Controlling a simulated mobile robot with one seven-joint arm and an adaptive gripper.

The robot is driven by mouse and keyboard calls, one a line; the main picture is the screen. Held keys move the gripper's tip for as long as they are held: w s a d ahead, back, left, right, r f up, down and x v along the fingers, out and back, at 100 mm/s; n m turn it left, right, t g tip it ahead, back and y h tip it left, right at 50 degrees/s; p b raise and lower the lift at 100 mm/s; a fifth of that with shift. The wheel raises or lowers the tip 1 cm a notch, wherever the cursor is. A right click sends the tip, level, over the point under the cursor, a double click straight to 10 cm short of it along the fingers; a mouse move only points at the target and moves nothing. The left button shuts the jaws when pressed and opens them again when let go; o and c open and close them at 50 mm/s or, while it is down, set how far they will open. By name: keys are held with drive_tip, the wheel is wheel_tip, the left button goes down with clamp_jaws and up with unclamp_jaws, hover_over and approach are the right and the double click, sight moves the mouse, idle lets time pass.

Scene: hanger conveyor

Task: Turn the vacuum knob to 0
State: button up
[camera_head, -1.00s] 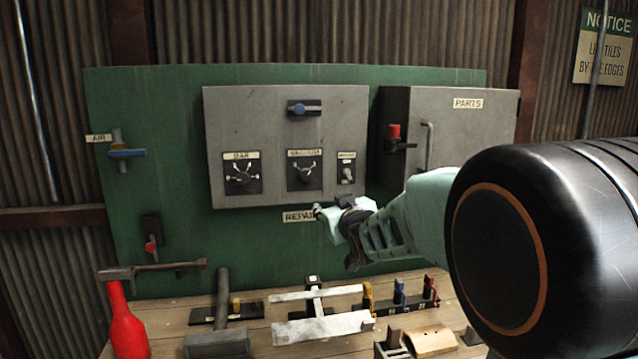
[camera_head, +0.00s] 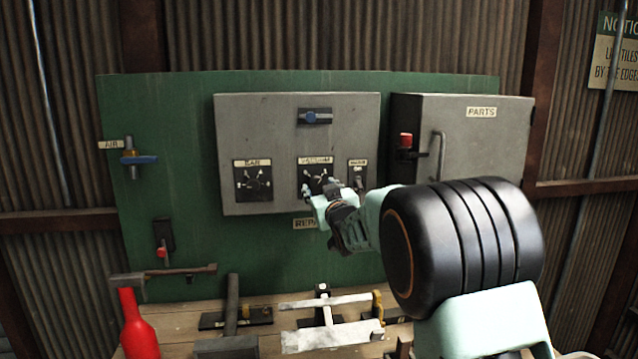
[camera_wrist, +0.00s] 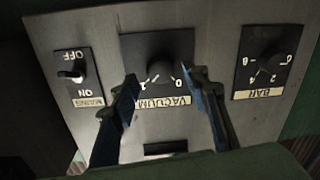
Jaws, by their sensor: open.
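The vacuum knob (camera_wrist: 161,66) is a dark round knob on a black plate, with a pale pointer and a scale showing 1 and 0. In the wrist view it lies between and just beyond the two fingers of my gripper (camera_wrist: 163,84), which is open and spread to either side. The fingers do not clearly touch it. The wrist view is upside down, so the label "VACUUM" reads inverted. In the head view my gripper (camera_head: 325,188) is in front of the vacuum plate (camera_head: 313,172) and hides part of the knob. Its exact setting is hard to read.
The bar knob (camera_head: 257,183) is left of the vacuum knob on the grey box (camera_head: 280,112). A small toggle switch (camera_wrist: 75,73) labelled OFF/ON is on its other side. A blue-handled switch (camera_head: 315,117) is above. The parts cabinet (camera_head: 465,150) is to the right; tools lie on the bench below.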

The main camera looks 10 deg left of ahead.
drive_tip(key=shift+x, duration=0.9)
drive_tip(key=shift+c, duration=0.4)
clamp_jaws()
